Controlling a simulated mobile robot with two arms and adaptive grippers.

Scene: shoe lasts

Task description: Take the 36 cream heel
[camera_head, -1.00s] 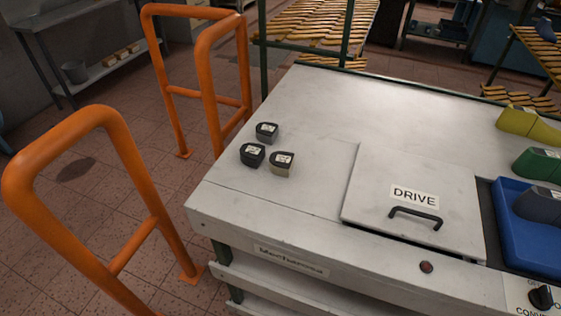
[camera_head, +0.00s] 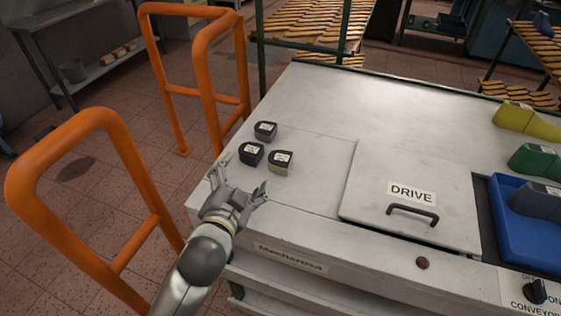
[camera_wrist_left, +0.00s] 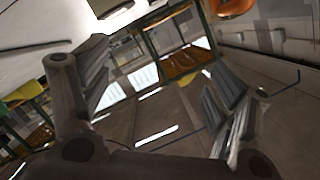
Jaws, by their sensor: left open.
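Three small heels stand in a cluster on the left part of the white machine top. The cream heel (camera_head: 280,162) is the rightmost, with pale sides and a dark top bearing a white label. A black heel (camera_head: 251,153) is to its left and a grey heel (camera_head: 265,131) is behind. The label numbers are too small to read. My left gripper (camera_head: 240,186) is open and empty, in front of the heels over the table's front left edge, apart from them. Its spread fingers (camera_wrist_left: 160,110) show in the left wrist view, with no heel between them. My right gripper is not in view.
A raised DRIVE lid (camera_head: 412,194) with a black handle lies right of the heels. A blue tray (camera_head: 497,235) and yellow and green lasts (camera_head: 533,160) are farther right. Orange rails (camera_head: 98,200) stand left of the table. The table's back middle is clear.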

